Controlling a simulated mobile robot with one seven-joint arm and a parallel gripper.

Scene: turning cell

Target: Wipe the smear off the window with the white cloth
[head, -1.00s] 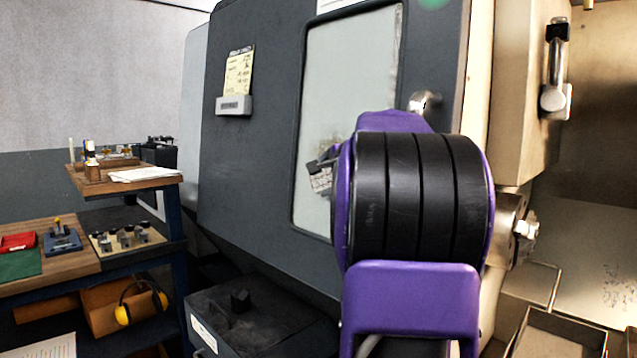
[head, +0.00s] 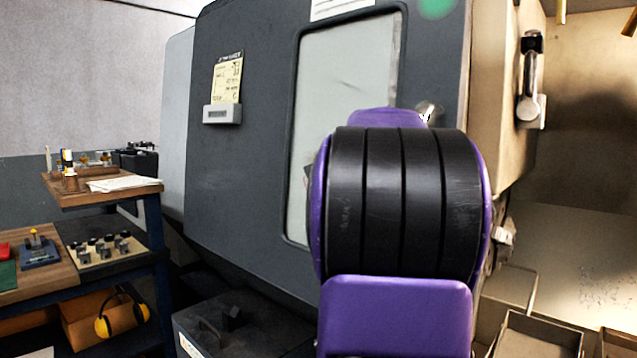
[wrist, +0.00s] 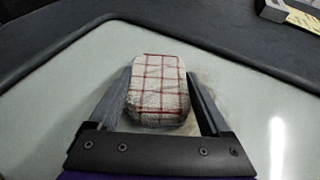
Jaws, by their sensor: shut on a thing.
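The window (head: 345,75) is a pale pane in the dark grey machine door; my arm covers its lower right part in the head view. In the wrist view my gripper (wrist: 160,82) is shut on the white cloth (wrist: 158,90), a folded pad with red checks. The cloth lies over the window pane (wrist: 60,120); I cannot tell whether it touches. A faint brownish smear (wrist: 207,80) shows beside the right finger and partly behind the cloth. In the head view my arm hides the gripper and nearly all of the cloth.
The dark window frame (wrist: 60,55) borders the pane. A door handle (head: 429,112) stands just behind my arm. A card holder (head: 222,114) is on the door to the left. A workbench (head: 100,276) with tools stands at left.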

